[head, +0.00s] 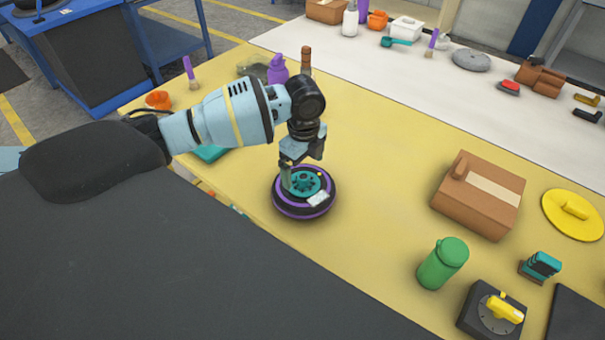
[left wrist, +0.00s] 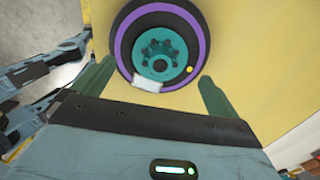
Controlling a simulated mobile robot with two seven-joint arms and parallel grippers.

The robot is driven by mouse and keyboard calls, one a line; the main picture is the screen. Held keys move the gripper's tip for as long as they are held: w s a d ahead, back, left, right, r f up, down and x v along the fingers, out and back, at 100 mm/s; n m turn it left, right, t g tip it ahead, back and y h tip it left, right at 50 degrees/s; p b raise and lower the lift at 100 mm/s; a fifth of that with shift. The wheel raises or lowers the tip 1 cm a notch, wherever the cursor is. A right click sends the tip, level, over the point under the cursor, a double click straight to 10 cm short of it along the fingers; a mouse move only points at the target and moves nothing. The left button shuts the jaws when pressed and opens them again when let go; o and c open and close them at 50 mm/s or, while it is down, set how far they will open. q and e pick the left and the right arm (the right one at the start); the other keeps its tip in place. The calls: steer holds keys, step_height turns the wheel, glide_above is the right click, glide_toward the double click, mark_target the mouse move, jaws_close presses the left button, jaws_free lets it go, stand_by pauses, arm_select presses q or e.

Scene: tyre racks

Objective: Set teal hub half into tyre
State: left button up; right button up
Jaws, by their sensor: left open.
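The tyre (head: 291,211) is black with a purple ring and lies flat on the yellow table. It has a white label and a small yellow dot, and also shows in the left wrist view (left wrist: 197,38). The teal hub half (head: 309,184) lies within the tyre's central opening; in the left wrist view (left wrist: 158,55) its round face shows a ring of dark holes. How deep it sits I cannot tell. My left gripper (head: 298,176) is just above the hub, open, its green fingers (left wrist: 155,75) apart with nothing held between them. My right gripper is not identifiable in either view.
A brown box (head: 480,208), green bottle (head: 442,263), yellow lid (head: 573,214) and black dial box (head: 490,312) stand to the right. A purple bottle (head: 278,70) stands behind my arm. The table between tyre and brown box is clear. A white table (head: 400,75) lies beyond.

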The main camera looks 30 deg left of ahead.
mark_target(303, 176)
arm_select(q)
step_height(303, 176, up, 8)
steer(key=shift+f, duration=0.15)
stand_by(0.6)
